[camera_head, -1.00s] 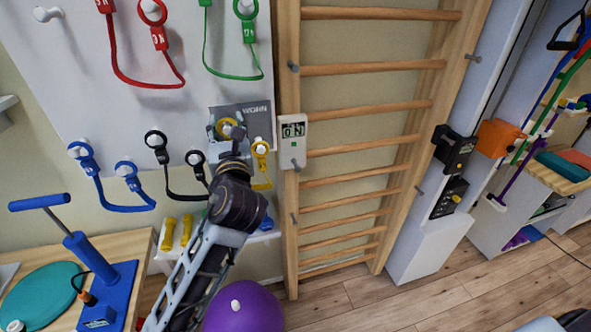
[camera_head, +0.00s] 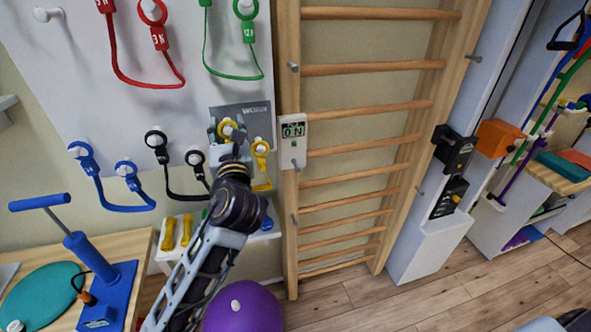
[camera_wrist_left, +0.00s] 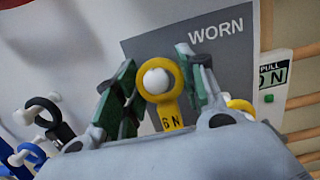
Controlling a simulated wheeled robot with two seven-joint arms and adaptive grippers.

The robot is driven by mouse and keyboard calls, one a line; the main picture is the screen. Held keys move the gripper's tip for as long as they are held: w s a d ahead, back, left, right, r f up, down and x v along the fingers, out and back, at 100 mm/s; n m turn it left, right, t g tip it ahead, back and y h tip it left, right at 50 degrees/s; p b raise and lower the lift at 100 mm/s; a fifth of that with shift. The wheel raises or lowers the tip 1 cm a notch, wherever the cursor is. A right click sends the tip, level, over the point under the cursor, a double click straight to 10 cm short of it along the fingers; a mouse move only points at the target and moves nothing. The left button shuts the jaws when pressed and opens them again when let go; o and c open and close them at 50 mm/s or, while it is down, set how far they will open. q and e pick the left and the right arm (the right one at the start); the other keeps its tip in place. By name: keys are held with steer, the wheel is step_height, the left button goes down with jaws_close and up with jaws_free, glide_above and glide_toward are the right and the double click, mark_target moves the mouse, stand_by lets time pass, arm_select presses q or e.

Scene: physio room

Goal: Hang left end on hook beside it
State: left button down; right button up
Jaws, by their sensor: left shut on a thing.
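A yellow band has its left end ring (camera_head: 227,128) in front of the grey WORN panel (camera_head: 255,113). In the left wrist view the yellow ring (camera_wrist_left: 178,78) surrounds a white hook knob (camera_wrist_left: 157,81), with its tab hanging below. How far the ring sits along the hook cannot be told. My left gripper (camera_head: 229,134) is shut on this end, with green-padded fingers on both sides of the ring in the wrist view (camera_wrist_left: 160,85). The band's right end (camera_head: 261,148) hangs on a hook to the right. My arm hides part of the band. My right gripper is not in view.
A black band (camera_head: 156,139) and a blue band (camera_head: 82,150) hang to the left, red (camera_head: 112,60) and green ones above. Wooden wall bars (camera_head: 288,210) with a small gauge (camera_head: 293,130) stand close on the right. A purple ball (camera_head: 245,308) lies below my arm.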

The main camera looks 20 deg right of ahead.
arm_select(q)
steer(key=c, duration=0.8)
jaws_free()
steer(key=shift+o, duration=0.3)
steer(key=shift+o, duration=0.6)
steer(key=shift+s, duration=0.15)
steer(key=s, duration=0.7)
steer(key=shift+s, duration=0.4)
steer(key=shift+f, duration=0.1)
